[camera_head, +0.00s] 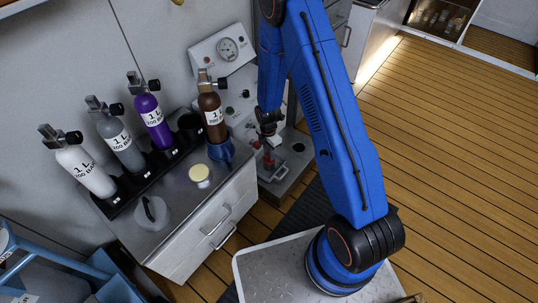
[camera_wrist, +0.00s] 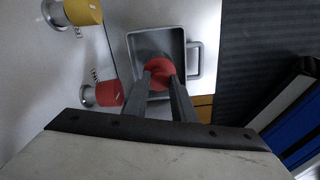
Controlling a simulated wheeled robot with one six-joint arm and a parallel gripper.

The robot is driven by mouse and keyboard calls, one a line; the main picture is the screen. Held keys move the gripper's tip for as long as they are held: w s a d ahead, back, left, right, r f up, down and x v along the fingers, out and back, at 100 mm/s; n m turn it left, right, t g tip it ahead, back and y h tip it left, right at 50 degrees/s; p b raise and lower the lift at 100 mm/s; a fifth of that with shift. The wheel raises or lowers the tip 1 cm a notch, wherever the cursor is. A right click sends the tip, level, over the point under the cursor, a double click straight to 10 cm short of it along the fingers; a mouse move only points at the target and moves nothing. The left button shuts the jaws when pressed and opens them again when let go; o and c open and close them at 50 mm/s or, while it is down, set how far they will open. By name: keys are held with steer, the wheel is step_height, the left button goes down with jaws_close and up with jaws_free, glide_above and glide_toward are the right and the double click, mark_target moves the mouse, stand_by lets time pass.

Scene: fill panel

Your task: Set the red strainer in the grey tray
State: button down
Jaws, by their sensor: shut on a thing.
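The red strainer (camera_wrist: 159,68) is between the fingertips of my gripper (camera_wrist: 161,80) in the wrist view; the fingers are shut on it. The grey tray (camera_wrist: 133,58) is a rectangular open box with a loop handle on its right side. The strainer appears over the tray's inside; its height above the tray floor cannot be told. In the head view my gripper (camera_head: 271,141) points down above the grey tray (camera_head: 275,173), where the strainer shows only as a small red spot.
A red fitting (camera_wrist: 103,93) and a yellow fitting (camera_wrist: 84,12) stick out from the panel left of the tray. A counter (camera_head: 178,190) with several gas cylinders stands to the left. The wooden floor (camera_head: 450,140) to the right is clear.

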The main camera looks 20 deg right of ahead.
steer(key=shift+f, duration=0.6)
steer(key=c, duration=1.5)
jaws_free()
steer(key=shift+f, duration=0.1)
